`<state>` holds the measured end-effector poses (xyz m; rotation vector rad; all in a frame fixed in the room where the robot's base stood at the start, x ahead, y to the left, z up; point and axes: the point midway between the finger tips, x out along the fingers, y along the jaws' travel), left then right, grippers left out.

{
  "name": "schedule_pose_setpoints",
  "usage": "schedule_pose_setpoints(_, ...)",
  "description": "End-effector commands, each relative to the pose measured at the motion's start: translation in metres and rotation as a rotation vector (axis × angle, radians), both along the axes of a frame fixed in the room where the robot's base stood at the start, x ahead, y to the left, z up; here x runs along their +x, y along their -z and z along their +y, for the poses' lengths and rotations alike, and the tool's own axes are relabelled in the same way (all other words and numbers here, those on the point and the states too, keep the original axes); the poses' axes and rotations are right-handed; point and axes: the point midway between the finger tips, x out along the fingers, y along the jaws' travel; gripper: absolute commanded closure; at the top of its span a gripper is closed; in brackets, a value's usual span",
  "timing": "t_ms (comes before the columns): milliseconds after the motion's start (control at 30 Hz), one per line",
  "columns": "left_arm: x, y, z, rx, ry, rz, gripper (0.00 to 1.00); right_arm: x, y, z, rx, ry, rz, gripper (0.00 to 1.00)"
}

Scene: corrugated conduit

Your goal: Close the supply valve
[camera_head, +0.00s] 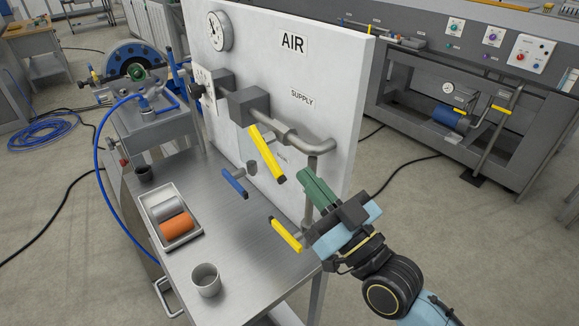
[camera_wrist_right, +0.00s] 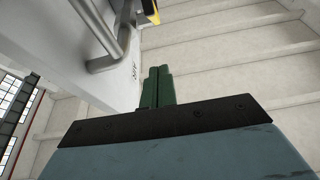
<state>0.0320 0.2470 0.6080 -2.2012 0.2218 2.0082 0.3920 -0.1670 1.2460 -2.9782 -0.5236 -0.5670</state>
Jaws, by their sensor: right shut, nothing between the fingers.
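The white board (camera_head: 330,70) carries the labels AIR and SUPPLY (camera_head: 302,97). A grey pipe with a valve block (camera_head: 248,106) runs across it. A long yellow lever (camera_head: 266,153) hangs from this block, slanting down to the right. Lower are a short blue lever (camera_head: 235,183) and another yellow lever (camera_head: 287,235). My right gripper (camera_head: 312,184), with green fingers, is shut and empty, to the right of the long lever and apart from it. In the right wrist view its fingers (camera_wrist_right: 158,87) are together; a pipe (camera_wrist_right: 104,62) and a yellow piece (camera_wrist_right: 150,12) show beyond. My left gripper is out of view.
The metal bench (camera_head: 240,265) holds a tray (camera_head: 146,198) with an orange and a grey cylinder, and a grey cup (camera_head: 206,280). A gauge (camera_head: 219,31) sits at the board's upper left. A blue hose (camera_head: 99,190) hangs along the bench's left side.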

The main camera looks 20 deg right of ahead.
Motion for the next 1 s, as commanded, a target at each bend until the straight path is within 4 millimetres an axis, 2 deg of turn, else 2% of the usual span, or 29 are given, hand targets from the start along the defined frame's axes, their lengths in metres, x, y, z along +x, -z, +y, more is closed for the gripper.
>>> schedule_pose_setpoints(33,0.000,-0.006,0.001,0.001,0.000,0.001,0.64,0.010,-0.008,0.004,0.003,0.001,-0.003,1.00)
schedule_pose_setpoints(200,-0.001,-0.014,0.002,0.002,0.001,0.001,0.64,0.037,-0.016,0.014,0.000,0.000,-0.001,1.00)
schedule_pose_setpoints(300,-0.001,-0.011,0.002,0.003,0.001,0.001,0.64,0.044,0.003,0.016,-0.002,-0.002,0.004,1.00)
schedule_pose_setpoints(400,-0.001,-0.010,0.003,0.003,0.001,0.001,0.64,0.050,0.011,0.018,-0.003,-0.001,0.002,1.00)
schedule_pose_setpoints(567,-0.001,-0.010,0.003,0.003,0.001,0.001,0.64,0.054,0.019,0.020,-0.002,-0.001,0.002,1.00)
schedule_pose_setpoints(1000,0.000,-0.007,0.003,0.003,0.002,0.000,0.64,0.055,0.021,0.020,0.001,0.000,-0.006,1.00)
